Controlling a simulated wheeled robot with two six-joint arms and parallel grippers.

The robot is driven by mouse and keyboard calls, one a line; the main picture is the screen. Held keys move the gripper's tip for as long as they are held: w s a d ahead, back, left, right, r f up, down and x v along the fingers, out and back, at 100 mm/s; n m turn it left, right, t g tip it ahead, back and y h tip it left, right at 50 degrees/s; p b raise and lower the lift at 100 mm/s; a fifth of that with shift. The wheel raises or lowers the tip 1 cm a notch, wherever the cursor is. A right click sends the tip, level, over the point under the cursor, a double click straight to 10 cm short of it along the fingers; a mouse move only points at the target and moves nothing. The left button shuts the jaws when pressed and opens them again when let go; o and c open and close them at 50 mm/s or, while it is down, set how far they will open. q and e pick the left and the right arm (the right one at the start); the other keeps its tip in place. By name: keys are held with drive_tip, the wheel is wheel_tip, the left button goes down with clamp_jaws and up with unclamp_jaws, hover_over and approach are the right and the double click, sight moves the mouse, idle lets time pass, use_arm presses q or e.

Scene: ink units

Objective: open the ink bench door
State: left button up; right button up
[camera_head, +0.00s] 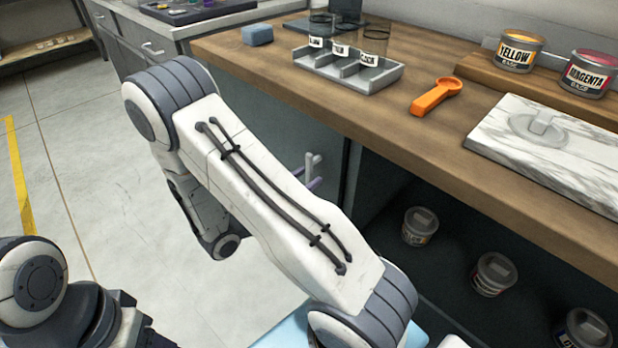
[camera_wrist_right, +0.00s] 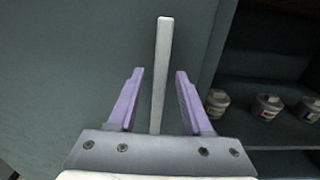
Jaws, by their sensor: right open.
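The ink bench door (camera_head: 267,112) is a dark grey-green panel under the wooden bench top, and it looks shut. Its pale upright bar handle (camera_head: 309,161) shows just past my right arm. In the right wrist view the handle (camera_wrist_right: 162,60) stands between the two lilac fingers of my right gripper (camera_wrist_right: 160,73), with a gap on each side. The door (camera_wrist_right: 65,75) fills the left of that view. My right gripper is open; in the head view my arm hides most of it. My left arm shows at the lower left, but its gripper fingers do not.
An open shelf bay right of the door holds several lidded tins (camera_head: 420,226). The bench top (camera_head: 400,130) carries a grey jar rack (camera_head: 347,75), an orange scoop (camera_head: 436,96), a marble slab (camera_head: 560,150) and ink tins (camera_head: 519,51). Floor (camera_head: 90,150) left of the bench is clear.

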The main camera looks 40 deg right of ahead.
drive_tip(key=shift+d, duration=0.95)
clamp_jaws()
idle(0.7)
